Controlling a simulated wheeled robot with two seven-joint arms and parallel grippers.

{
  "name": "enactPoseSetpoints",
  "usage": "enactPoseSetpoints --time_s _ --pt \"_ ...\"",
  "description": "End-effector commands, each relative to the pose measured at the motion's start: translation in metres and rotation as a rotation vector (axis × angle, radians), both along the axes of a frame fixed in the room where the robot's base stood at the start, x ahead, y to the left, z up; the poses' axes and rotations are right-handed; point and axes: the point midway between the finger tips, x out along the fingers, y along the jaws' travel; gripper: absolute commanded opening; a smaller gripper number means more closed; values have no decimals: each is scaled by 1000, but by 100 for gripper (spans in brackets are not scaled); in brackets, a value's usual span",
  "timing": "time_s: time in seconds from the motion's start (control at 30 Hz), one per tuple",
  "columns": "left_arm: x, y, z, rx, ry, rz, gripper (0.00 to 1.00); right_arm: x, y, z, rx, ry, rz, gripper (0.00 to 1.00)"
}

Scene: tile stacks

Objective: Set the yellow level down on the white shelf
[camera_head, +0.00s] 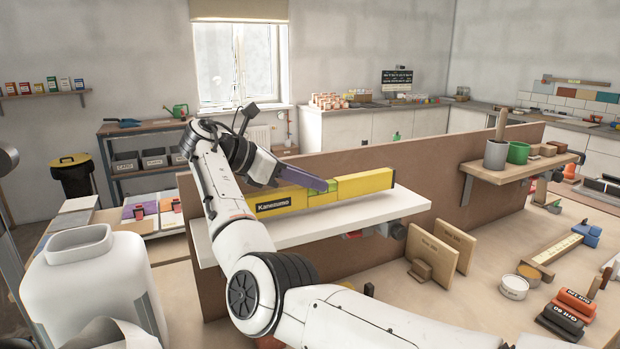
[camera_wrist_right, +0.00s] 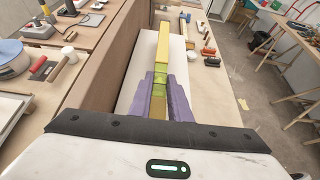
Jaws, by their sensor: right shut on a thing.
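The yellow level (camera_head: 362,184) is a long bar with a dark label and a green window, lying lengthwise along the white shelf (camera_head: 330,222). It also shows in the wrist view (camera_wrist_right: 163,45), over the white shelf (camera_wrist_right: 178,60). My right gripper (camera_head: 328,186) has purple fingers and is shut on the level around its green window, one finger on each side in the wrist view (camera_wrist_right: 161,80). I cannot tell whether the level's underside touches the shelf or hangs just above it. The arm and fingers hide part of the level. My left gripper is not in view.
A brown upright panel (camera_head: 420,155) runs behind the shelf. A second shelf (camera_head: 525,168) on the right holds pots and wooden blocks. Below, the workbench (camera_head: 450,300) carries wooden boards, a tin and sanding blocks. The white shelf's right end is bare.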

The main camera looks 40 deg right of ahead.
Motion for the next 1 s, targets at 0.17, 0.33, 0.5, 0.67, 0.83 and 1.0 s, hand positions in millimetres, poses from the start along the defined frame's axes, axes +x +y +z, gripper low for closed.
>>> enactPoseSetpoints --time_s 0.17,0.33,0.5,0.67,0.83,1.0 --pt "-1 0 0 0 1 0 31 0 0 2 -3 -2 0 0" --pt "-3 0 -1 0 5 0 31 0 0 2 -3 -2 0 0" --pt "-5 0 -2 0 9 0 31 0 0 2 -3 -2 0 0" --pt "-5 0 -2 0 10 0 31 0 1 2 -2 -1 -1 0" --pt "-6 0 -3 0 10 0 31 0 2 2 -2 -1 -1 0" --pt "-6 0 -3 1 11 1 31 0 2 1 -2 -1 -1 0"
